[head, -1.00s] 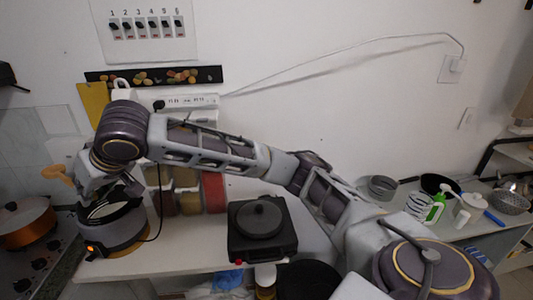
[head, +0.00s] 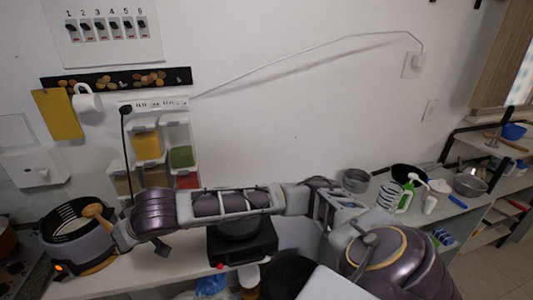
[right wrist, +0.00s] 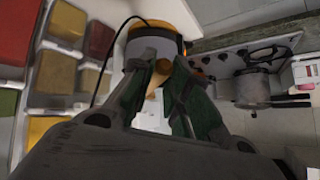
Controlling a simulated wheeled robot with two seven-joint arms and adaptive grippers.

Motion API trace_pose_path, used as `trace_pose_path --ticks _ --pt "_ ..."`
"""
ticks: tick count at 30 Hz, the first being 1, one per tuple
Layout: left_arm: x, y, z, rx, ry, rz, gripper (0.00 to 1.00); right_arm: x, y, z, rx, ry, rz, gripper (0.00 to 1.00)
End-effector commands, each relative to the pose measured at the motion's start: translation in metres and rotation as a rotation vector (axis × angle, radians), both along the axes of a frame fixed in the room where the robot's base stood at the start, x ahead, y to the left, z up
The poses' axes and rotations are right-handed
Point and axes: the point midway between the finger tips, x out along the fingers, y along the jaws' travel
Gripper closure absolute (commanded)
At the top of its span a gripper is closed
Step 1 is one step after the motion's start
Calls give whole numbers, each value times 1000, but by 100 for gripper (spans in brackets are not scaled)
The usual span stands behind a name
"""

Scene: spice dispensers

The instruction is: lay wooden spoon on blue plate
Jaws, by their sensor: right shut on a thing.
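The wooden spoon (head: 96,212) shows at the left in the head view, its rounded end over the rim of the round cooker. My right gripper (head: 118,232) is shut on it, partly hidden behind my wrist. In the right wrist view the spoon (right wrist: 160,74) is between the green-padded fingers of my right gripper (right wrist: 161,70). I cannot make out a blue plate; a blue bowl (head: 514,131) stands on the shelf at the far right. My left gripper is not in view.
The cooker (head: 88,250) stands at the counter's left end, with a black hot plate (head: 243,248) farther right. Spice dispensers (head: 147,146) hang on the wall behind my arm. The right-hand counter holds a green bottle (head: 405,198), bowls and a pan.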

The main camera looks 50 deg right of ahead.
Motion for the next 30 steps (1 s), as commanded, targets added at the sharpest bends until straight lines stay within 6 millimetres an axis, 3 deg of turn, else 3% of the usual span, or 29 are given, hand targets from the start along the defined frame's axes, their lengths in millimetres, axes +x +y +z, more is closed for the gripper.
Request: trace_pose_path --ticks 30 --pt "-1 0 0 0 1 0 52 -34 -74 -138 -1 4 -206 100"
